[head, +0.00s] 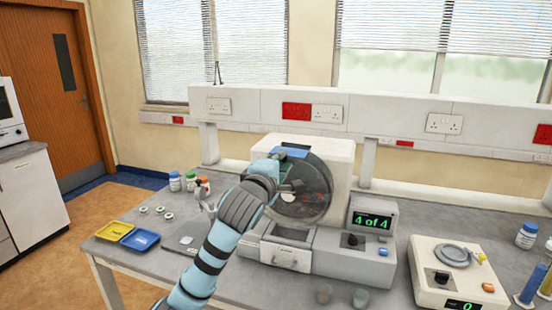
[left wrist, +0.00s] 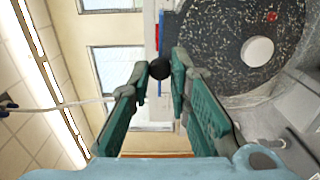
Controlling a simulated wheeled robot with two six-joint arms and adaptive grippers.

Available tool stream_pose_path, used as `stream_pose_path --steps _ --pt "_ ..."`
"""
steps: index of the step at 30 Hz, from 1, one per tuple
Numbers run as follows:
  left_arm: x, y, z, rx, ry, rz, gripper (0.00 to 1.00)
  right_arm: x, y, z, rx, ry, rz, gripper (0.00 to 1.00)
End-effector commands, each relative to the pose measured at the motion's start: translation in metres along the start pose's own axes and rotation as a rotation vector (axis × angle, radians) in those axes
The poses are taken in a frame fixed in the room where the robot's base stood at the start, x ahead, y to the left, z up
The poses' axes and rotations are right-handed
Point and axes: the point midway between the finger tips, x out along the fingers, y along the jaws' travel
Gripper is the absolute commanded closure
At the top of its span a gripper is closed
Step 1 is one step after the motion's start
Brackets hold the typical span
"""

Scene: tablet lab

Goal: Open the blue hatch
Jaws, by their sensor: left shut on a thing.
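The blue hatch (head: 291,152) shows as a small blue panel at the top of the white drum machine (head: 328,152), partly behind my left arm. In the left wrist view a thin blue strip (left wrist: 161,32) stands beside the drum, seen nearly edge-on. My left gripper (head: 291,186) is in front of the drum's round face. In the left wrist view its fingertips (left wrist: 160,72) are closed around a small black ball knob (left wrist: 159,69). How the knob joins the hatch is hidden, and I cannot tell how far the hatch stands open. My right gripper is not in view.
The machine has a front drawer (head: 285,257) and a display reading "4 of 4" (head: 372,220). A balance (head: 456,275) stands to the right. Yellow (head: 114,231) and blue (head: 140,240) trays and several small bottles lie to the left. A socket rail (head: 380,115) runs behind.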

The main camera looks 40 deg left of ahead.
Motion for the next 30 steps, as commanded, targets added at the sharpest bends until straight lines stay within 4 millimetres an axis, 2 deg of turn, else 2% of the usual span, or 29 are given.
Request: stream_pose_path --steps 2,5,6,10,20,23,30 --pt "-0.002 0.004 -0.002 0.001 0.001 0.012 1.00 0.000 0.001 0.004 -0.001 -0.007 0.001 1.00" --pt "-0.003 0.004 -0.005 0.003 0.006 0.012 1.00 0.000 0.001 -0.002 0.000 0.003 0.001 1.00" --pt "-0.003 0.004 -0.006 0.003 0.008 0.012 0.81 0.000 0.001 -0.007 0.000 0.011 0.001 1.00" --pt "-0.003 0.004 -0.005 0.003 0.007 0.012 0.62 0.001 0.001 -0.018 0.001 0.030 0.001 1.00" --pt "-0.005 0.005 -0.003 0.003 0.003 0.014 0.62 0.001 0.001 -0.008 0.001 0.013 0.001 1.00" --pt "-0.021 0.005 -0.003 0.005 0.002 0.016 0.62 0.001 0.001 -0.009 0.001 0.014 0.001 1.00" --pt "-0.071 0.004 -0.004 0.004 0.003 0.016 0.62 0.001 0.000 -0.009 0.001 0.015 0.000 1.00"
